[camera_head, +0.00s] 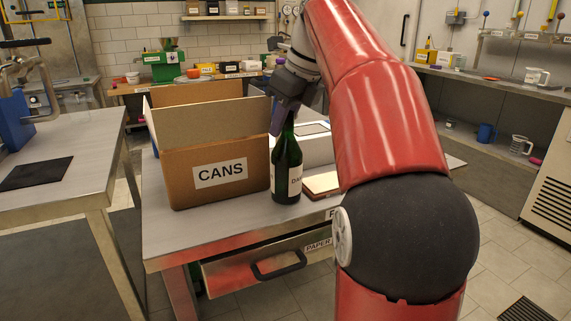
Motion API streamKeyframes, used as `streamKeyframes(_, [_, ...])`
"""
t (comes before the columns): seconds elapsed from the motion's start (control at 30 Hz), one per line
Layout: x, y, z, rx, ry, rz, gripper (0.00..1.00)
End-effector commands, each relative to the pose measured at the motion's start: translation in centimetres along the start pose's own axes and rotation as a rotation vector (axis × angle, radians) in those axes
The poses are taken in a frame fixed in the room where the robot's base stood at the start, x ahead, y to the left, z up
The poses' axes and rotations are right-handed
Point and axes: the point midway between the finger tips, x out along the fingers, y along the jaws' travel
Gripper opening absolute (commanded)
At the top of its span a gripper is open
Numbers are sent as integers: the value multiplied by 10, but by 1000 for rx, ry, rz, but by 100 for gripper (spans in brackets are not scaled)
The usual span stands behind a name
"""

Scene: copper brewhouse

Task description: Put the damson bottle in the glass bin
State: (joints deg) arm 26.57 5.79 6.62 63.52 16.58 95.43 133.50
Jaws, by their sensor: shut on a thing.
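A dark green bottle (287,165) stands upright just right of the cardboard box marked CANS (221,177), near the front of the metal table. Its pale label shows only the letters "DA"; the rest is turned away. My gripper (283,122) comes down from above and is shut on the bottle's neck. The bottle's base is at or very near the table top; I cannot tell if it touches. No bin marked for glass can be read in this view; my arm hides the right part of the table.
A drawer marked PAPER (262,270) is under the table front, with another label partly hidden by my arm. A wooden-edged tablet-like item (321,184) lies right of the bottle. A side table (70,150) stands left. Bare table top lies before the box.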

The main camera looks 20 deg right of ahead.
Motion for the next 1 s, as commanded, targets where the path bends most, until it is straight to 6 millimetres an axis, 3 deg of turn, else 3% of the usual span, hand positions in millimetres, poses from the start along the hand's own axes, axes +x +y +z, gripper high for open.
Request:
streamKeyframes(0.27, [0,-1,0,3,8,5,0])
streamKeyframes(0.67, [-32,-1,13,0,3,2,0])
streamKeyframes(1.0, [-62,0,-63,7,2,-1,0])
